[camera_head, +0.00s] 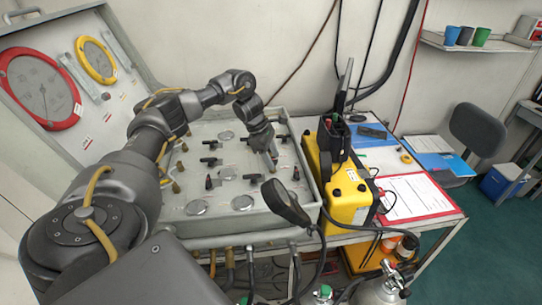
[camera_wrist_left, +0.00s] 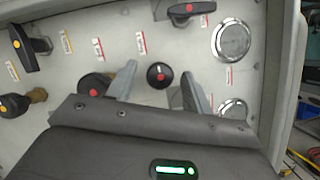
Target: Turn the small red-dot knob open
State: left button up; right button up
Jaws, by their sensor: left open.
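In the left wrist view a small round black knob with a red dot (camera_wrist_left: 160,75) sits on the pale panel, between the two fingers of my left gripper (camera_wrist_left: 158,82). The fingers are open and stand apart on either side of the knob; I see no clear contact. In the head view my left gripper (camera_head: 272,157) points down over the right part of the panel (camera_head: 225,210), and this knob is hidden by the gripper there. Another dark knob with a red dot (camera_wrist_left: 93,86) lies left of the left finger. My right gripper is not in view.
A black lever with a red dot (camera_wrist_left: 190,8) and round metal caps (camera_wrist_left: 231,40) lie close to the fingers. A yellow case (camera_head: 345,190) stands just right of the panel. Gauges (camera_head: 40,88) are on the raised lid at left.

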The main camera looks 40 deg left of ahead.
pick_arm(q)
jog(key=shift+c, duration=0.4)
jog(key=c, duration=0.7)
jog(key=shift+a, duration=0.15)
jog(key=shift+c, duration=0.8)
